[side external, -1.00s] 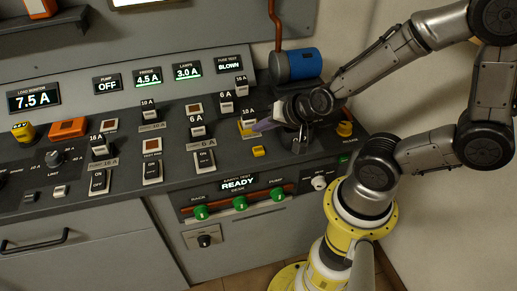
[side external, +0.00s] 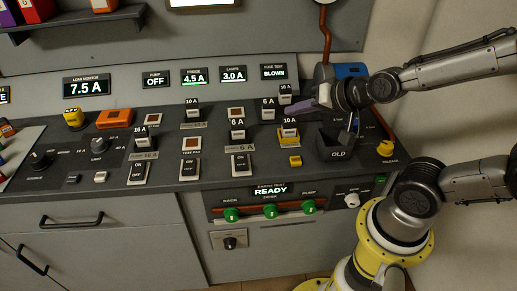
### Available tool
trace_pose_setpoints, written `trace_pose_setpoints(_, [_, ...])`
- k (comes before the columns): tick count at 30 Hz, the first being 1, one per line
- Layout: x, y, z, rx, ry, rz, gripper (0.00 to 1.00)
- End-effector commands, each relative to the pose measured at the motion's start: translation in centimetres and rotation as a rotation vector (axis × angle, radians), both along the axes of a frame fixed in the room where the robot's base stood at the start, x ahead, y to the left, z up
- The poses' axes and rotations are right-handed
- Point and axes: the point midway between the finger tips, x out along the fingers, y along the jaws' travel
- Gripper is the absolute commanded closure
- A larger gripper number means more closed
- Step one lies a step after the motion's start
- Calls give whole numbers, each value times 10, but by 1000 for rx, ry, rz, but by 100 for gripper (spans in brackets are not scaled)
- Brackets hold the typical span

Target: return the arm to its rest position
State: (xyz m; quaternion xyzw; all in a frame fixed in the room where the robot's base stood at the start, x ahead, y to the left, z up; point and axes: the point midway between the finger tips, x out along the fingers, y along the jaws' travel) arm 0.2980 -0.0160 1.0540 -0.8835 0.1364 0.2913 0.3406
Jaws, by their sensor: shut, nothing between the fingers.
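My gripper (side external: 298,108) is at the end of my arm, which reaches in from the right. Its purple-grey fingers point left over the control desk and look shut, with nothing visible between them. The fingers are just above the yellow-based 10 A fuse (side external: 289,131) and appear apart from it. The gripper body hangs above and behind the dark bin marked OLD (side external: 338,153). Part of the desk behind the wrist is hidden.
A blue cylinder (side external: 350,70) stands behind my wrist. Fuses and switches cover the desk (side external: 200,178); a yellow RELEASE button (side external: 388,147) is at its right end.

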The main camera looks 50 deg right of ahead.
Motion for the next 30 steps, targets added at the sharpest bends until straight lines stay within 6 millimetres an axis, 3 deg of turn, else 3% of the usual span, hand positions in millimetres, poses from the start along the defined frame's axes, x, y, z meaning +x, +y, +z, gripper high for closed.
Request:
trace_pose_setpoints(1, [-6, 7, 19, -35, 1, 57, 100])
trace_pose_setpoints(3, [-20, 15, 36, -98, 28, 141, 100])
trace_pose_setpoints(7, [-55, 23, 56, -238, 111, 304, 100])
trace_pose_setpoints(11, [-92, 22, 58, -361, 228, 441, 100])
trace_pose_setpoints(15, [-122, 17, 45, -432, 355, 542, 100])
trace_pose_setpoints(19, [-134, 16, 37, -455, 421, 596, 100])
trace_pose_setpoints(30, [-134, 16, 37, -459, 422, 604, 100])
